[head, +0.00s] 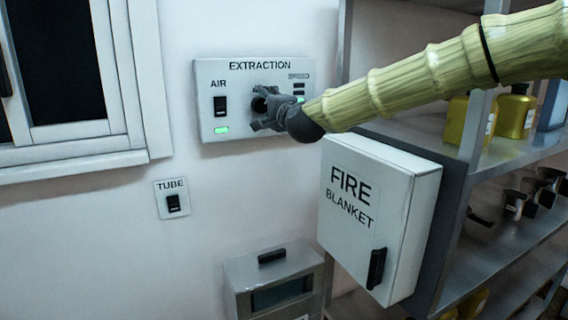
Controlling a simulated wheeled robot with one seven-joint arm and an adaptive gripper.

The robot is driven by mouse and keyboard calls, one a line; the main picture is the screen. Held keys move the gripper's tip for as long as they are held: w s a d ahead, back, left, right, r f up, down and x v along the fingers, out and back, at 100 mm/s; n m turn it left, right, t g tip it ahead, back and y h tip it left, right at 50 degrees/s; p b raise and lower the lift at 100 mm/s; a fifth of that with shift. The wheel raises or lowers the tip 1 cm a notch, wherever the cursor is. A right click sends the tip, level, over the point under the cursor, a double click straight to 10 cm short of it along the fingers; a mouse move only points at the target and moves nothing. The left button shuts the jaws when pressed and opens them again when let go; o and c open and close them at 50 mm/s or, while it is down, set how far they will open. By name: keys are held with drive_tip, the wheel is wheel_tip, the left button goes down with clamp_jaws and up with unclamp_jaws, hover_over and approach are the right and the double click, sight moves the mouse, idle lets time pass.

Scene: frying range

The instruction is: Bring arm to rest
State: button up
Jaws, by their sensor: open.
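My arm (420,82) reaches in from the upper right, with a yellow-green bamboo-like surface. My gripper (262,108) is dark grey and open, in front of the right half of the extraction panel (240,128). A dark round part of the panel shows beside the gripper's fingers. I cannot tell whether the fingers touch it. The panel's AIR switch (220,106) is left of the gripper, with a green light (221,130) below it. Another green light shows just right of the gripper, partly hidden.
A white fire blanket box (368,215) hangs below my arm. Metal shelves (520,160) with yellow bottles (515,115) and small metal cups stand at the right. A TUBE switch (173,202) and a grey box (275,280) are lower. The wall at left, below the window (70,80), is clear.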

drive_tip(key=v, duration=1.2)
drive_tip(key=x, duration=1.1)
drive_tip(key=shift+w+a, duration=0.15)
drive_tip(key=shift+w, duration=0.1)
drive_tip(key=shift+w+a+r, duration=0.1)
drive_tip(key=shift+w, duration=0.15)
drive_tip(key=m+p, duration=0.2)
drive_tip(key=m, duration=0.1)
drive_tip(key=shift+s, duration=0.1)
drive_tip(key=shift+m+p, duration=0.55)
drive_tip(key=shift+m, duration=0.25)
drive_tip(key=m+p, duration=0.4)
drive_tip(key=m, duration=0.1)
drive_tip(key=m+p, duration=0.3)
drive_tip(key=shift+p, duration=0.35)
drive_tip(key=m+p, duration=0.2)
drive_tip(key=p, duration=0.1)
